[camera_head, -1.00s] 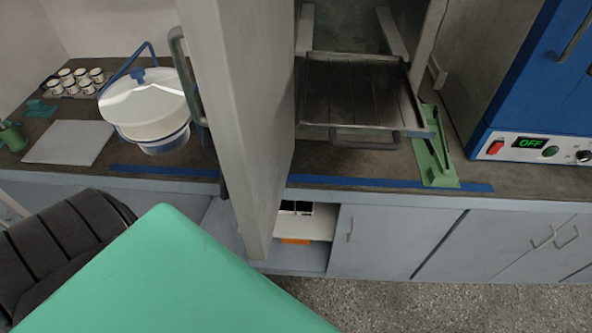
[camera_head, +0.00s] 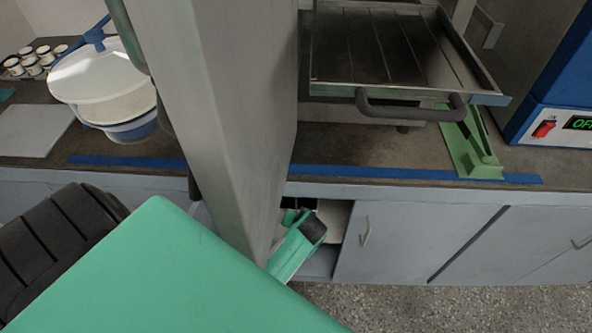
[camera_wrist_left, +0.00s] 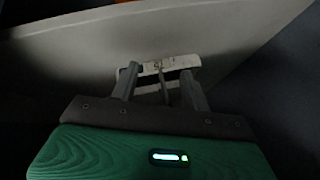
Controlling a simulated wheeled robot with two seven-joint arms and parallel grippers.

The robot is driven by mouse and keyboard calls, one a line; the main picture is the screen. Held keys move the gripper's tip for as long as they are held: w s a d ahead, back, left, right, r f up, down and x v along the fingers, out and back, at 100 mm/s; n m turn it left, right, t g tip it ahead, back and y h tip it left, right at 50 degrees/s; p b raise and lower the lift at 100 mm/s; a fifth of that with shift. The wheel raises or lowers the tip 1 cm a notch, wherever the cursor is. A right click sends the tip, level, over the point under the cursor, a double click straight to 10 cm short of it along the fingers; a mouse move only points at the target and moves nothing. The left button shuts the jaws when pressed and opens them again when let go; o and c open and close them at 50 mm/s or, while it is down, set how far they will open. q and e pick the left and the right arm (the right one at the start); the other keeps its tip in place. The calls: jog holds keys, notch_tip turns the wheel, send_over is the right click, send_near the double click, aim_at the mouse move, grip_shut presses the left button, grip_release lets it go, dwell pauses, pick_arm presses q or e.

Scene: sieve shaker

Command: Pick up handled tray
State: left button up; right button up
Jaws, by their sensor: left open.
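The handled tray (camera_head: 375,55) is a flat, dark metal tray with a raised rim. It sits level in the open chamber, its front sticking out above the counter. Its dark grey bar handle (camera_head: 410,112) faces me. My left gripper (camera_wrist_left: 158,72) is open, with nothing between its fingers, in the left wrist view. A white thing with dark parts (camera_wrist_left: 150,82) lies beyond its fingertips. In the head view a green and black hand part of mine (camera_head: 298,246) shows at the lower cabinet opening, well below the tray; its fingers cannot be made out. My right gripper is not seen.
A tall grey door (camera_head: 205,110) stands open left of the tray. A green angled stand (camera_head: 470,150) is below the tray's right side. A white lidded pot (camera_head: 108,95) stands left, and a blue appliance (camera_head: 560,95) right. Grey cabinets (camera_head: 410,240) line the front.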

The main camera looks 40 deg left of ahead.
pick_arm(q)
jog(key=shift+w+d+r+m+h, duration=0.1)
jog(key=shift+w+d+m+h, duration=0.25)
jog(key=shift+d+h, duration=0.15)
jog(key=b, duration=0.2)
send_near(299, 200)
jog(key=shift+w+a+f, duration=0.25)
jog(key=shift+a+f, duration=0.35)
jog(key=shift+f, duration=0.3)
jog(key=w+a, duration=0.3)
jog(key=shift+w+a+f+b, duration=0.1)
jog(key=shift+w+f+b, duration=0.1)
jog(key=shift+f+b, duration=0.15)
jog(key=shift+w+a+f, duration=0.15)
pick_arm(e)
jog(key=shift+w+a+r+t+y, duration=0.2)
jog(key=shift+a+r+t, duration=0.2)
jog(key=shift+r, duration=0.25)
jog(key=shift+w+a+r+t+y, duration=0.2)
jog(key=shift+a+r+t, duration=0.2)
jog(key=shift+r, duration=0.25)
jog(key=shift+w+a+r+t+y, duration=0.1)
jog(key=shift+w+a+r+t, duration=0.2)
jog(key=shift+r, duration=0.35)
pick_arm(q)
jog(key=shift+c, duration=0.2)
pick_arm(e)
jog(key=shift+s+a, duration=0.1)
pick_arm(q)
grip_shut()
